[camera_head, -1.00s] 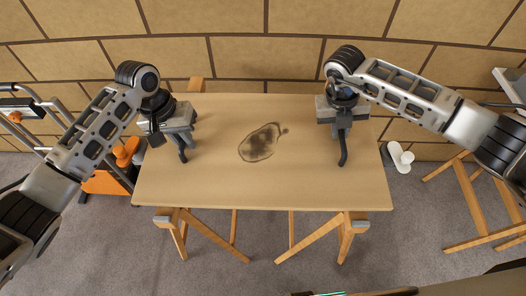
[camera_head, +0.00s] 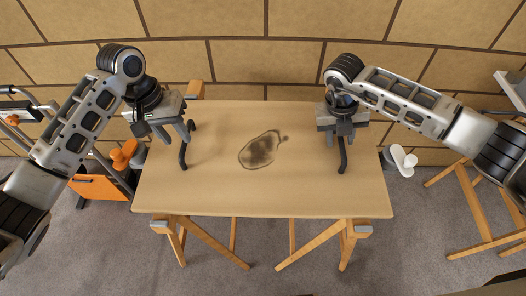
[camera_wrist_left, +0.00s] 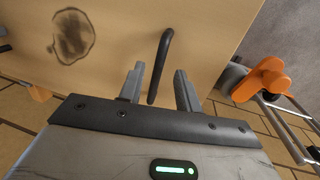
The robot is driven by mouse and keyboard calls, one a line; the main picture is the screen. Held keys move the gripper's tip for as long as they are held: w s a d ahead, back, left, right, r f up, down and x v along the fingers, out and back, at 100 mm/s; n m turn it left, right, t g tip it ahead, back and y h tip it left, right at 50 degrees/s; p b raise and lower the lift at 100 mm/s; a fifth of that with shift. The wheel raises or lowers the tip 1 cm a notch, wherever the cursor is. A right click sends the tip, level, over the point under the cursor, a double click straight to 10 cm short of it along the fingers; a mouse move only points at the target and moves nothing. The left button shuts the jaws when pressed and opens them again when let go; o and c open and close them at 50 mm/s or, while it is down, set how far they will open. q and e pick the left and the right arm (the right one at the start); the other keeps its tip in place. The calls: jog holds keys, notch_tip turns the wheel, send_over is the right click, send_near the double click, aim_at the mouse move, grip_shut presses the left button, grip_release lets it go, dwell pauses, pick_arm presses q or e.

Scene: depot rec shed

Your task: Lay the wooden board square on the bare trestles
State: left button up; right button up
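The wooden board (camera_head: 225,195) lies flat across two wooden trestles, with a dark stain near its middle. The left trestle (camera_head: 168,232) and right trestle (camera_head: 355,232) show under its front edge. The board has a black bar handle near each side: the left handle (camera_head: 183,157) and right handle (camera_head: 343,156). My left gripper (camera_head: 183,136) is at the left handle, fingers apart; in the left wrist view the handle (camera_wrist_left: 162,62) stands between the open fingers (camera_wrist_left: 157,88). My right gripper (camera_head: 342,133) is at the right handle; its fingertips are too small to judge.
Left of the board is an orange item (camera_head: 124,155) by a metal-framed rack. A white object (camera_head: 401,160) is just beyond the board's right edge. Another wooden trestle frame (camera_head: 480,205) stands at right. A block wall is close behind. Grey floor is open in front.

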jog(key=shift+r, duration=0.25)
pick_arm(q)
notch_tip(320, 180, up, 7)
jog(key=a, duration=0.1)
jog(key=shift+a+f, duration=0.15)
jog(key=shift+f, duration=0.05)
pick_arm(e)
notch_tip(320, 180, up, 11)
jog(key=a, duration=0.2)
jog(key=shift+a+r, duration=0.15)
jog(key=shift+w, duration=0.1)
